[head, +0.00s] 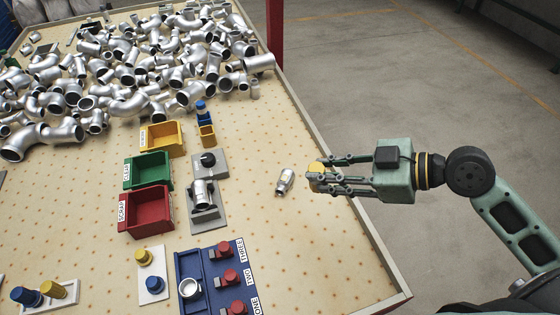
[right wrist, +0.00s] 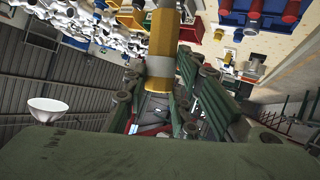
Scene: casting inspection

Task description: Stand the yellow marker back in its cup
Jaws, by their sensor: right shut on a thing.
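The yellow marker (right wrist: 162,45) is between the fingers of my right gripper (head: 325,176), and its yellow end (head: 316,170) shows at the fingertips in the head view. The gripper is shut on it, above the right side of the table. In the right wrist view the fingers flank the marker's lower part. A small yellow cup (head: 207,133) stands at the table's middle, to the left of and beyond the gripper; it looks empty. A blue marker (head: 202,108) stands just behind it. My left gripper is out of view.
Yellow, green (head: 148,171) and red (head: 146,211) bins stand left of the cup. Grey fixtures (head: 207,212) and a loose metal fitting (head: 285,181) lie between them and my gripper. A blue gauge board (head: 215,262) is in front. Many pipe fittings (head: 130,75) cover the far table.

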